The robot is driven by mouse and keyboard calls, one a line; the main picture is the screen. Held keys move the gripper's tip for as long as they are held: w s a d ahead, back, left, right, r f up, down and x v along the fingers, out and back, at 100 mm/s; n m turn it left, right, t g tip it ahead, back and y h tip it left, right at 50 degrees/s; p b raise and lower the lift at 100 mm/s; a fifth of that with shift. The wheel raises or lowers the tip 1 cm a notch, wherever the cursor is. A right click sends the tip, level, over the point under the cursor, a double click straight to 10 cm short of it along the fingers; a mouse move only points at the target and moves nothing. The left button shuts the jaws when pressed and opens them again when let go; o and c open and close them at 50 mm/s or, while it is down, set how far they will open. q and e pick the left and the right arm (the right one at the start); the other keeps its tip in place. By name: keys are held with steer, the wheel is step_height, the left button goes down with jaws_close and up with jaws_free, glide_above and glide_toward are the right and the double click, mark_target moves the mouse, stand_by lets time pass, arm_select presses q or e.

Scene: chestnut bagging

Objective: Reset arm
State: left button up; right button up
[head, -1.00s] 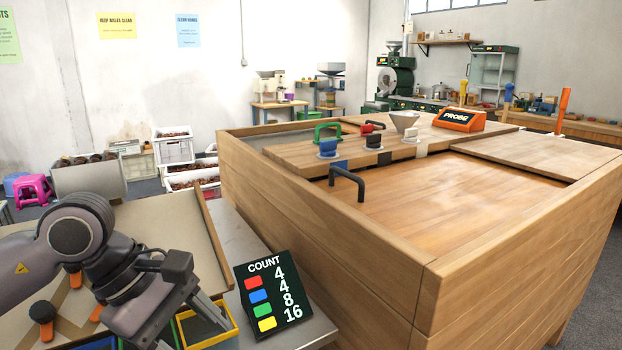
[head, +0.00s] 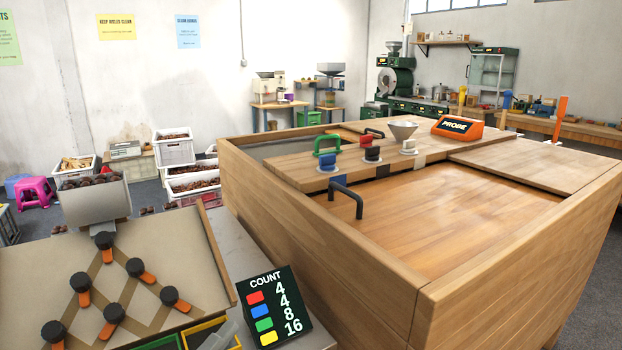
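The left arm is no longer across the sorting board (head: 205,262). A light grey piece shows at the bottom edge, over the yellow-rimmed bin (head: 190,331). It looks like a fingertip of my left gripper (head: 222,336), but most of it is cut off. I cannot tell whether that gripper is open or shut, or whether it holds anything. My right gripper is not in view. The board has several black knobs with orange levers (head: 138,268) and a hopper of chestnuts (head: 94,200) at its top.
A count sign (head: 275,308) stands right of the bins. A large wooden cabinet (head: 330,260) fills the right side, with a black handle (head: 346,198), coloured knobs, a funnel (head: 403,130) and an orange probe box (head: 457,128) on top. Chestnut crates (head: 175,150) stand behind.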

arm_select(q)
steer(key=s+a+f+n+g+y, duration=0.2)
steer(key=s+a+f+n+y, duration=0.1)
steer(key=f+n, duration=0.3)
steer(key=s+a+f+n+g+y+p, duration=0.1)
steer(key=s+a+f+n+g+y, duration=0.1)
steer(key=s+f+n, duration=0.4)
steer(key=s+a+f+n+g+y+p, duration=0.1)
steer(key=s+a+f+n+y, duration=0.3)
steer(key=f, duration=0.8)
steer(key=shift+s+a+f+n+g+y, duration=0.2)
steer(key=shift+s+a+n+g+y, duration=0.3)
steer(key=shift+n+g+y, duration=0.5)
steer(key=shift+d, duration=0.1)
